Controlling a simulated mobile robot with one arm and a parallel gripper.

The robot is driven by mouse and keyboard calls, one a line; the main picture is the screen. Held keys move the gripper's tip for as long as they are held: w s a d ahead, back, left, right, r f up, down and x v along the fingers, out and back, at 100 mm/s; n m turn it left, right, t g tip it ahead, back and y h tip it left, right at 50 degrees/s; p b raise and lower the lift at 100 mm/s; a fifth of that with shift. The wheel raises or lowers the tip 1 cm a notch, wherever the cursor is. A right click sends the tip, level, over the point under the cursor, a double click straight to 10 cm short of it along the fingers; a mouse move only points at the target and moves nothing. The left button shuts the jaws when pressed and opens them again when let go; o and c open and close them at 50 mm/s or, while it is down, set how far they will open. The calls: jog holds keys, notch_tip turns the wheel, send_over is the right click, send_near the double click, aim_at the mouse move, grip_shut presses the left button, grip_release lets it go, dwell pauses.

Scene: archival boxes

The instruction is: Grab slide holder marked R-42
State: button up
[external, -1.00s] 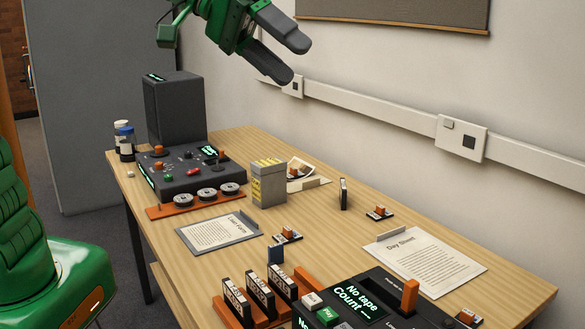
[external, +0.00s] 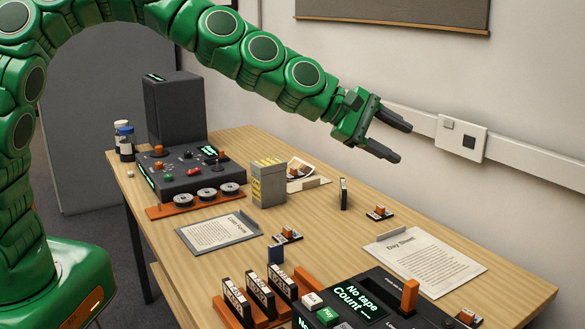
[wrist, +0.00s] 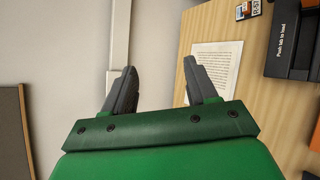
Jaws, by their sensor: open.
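I cannot read R-42 on anything in view. Small dark holders with orange blocks lie on the table: one (external: 379,212) near the wall side, one (external: 287,235) near the middle. One in the wrist view (wrist: 246,10) bears a label starting with R, the rest unclear. Several dark cassette-like pieces with white labels stand in an orange rack (external: 275,322) at the front; their labels are too small to read. A thin dark piece (external: 343,194) stands upright alone. My gripper (external: 400,142) is open and empty, high above the table's wall side; its fingers also show in the wrist view (wrist: 160,68).
A "Day Sheet" page (external: 425,262) and a clipboard (external: 218,233) lie on the table. A grey box with yellow labels (external: 269,185), a control console (external: 190,172) and a "No tape" device (external: 365,300) stand there. A wall rail (external: 530,168) runs behind.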

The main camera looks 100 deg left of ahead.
jog(key=a+f+n+y, duration=0.3)
jog(key=a+f+n, duration=0.5)
jog(key=a+f, duration=0.45)
jog(key=n+g+y, duration=0.2)
jog(key=n+y, duration=0.2)
jog(key=n, duration=0.5)
send_near(379, 209)
jog(key=shift+w+a+f, duration=0.25)
jog(key=shift+w+a, duration=0.05)
jog(key=shift+a, duration=0.05)
jog(key=shift+w+a+f, duration=0.25)
jog(key=shift+w+a, duration=0.05)
jog(key=shift+w+a+f, duration=0.1)
jog(key=shift+w+a, duration=0.4)
jog(key=shift+x, duration=0.85)
jog(key=shift+w+a+f, duration=0.25)
jog(key=shift+w+a, duration=0.15)
jog(key=shift+a, duration=0.1)
jog(key=shift+x, duration=0.9)
jog(key=shift+w+a+f, duration=0.1)
jog(key=shift+w, duration=0.15)
